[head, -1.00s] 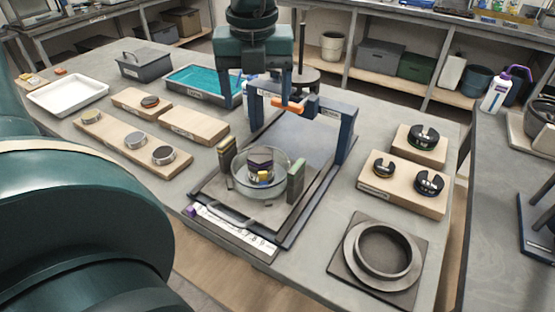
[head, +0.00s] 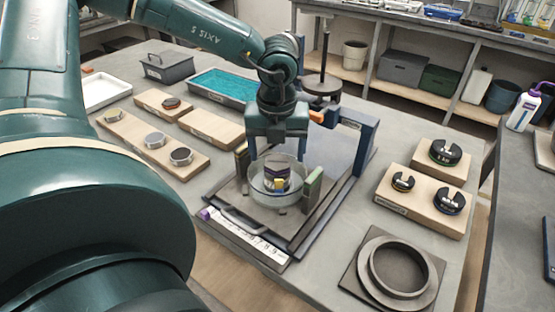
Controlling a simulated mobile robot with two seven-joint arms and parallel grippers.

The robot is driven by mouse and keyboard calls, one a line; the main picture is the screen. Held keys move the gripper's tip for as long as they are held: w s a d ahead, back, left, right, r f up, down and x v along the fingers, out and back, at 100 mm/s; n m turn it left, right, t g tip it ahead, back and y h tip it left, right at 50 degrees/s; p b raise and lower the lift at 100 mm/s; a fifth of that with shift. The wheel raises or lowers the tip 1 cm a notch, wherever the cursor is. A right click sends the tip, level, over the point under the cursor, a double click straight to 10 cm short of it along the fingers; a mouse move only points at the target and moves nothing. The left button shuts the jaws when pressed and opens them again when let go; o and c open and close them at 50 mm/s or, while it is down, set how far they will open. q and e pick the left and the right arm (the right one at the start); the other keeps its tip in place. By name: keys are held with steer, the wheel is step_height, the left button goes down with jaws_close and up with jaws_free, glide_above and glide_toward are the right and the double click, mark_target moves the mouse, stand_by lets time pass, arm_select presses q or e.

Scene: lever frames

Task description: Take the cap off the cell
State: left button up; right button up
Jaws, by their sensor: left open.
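The cell appears to be the clear round vessel (head: 258,190) on the dark sliding plate at the middle of the table. Inside it stands a small dark block (head: 277,171) with purple and yellow parts. I cannot tell for sure which part is the cap. My left gripper (head: 277,153) points down just above and behind the vessel's far rim. Its two fingers are spread apart, with nothing seen between them. Whether a fingertip touches the rim is unclear. My right gripper is not in view.
Slotted weights on wooden blocks (head: 425,208) and a grey ring (head: 399,267) lie at the right. Wooden boards with discs (head: 150,143) and a teal tray (head: 222,86) are at the left.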

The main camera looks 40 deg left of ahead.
arm_select(q)
step_height(320, 180, down, 2)
steer(key=shift+w+a, duration=0.1)
steer(key=c, duration=1.3)
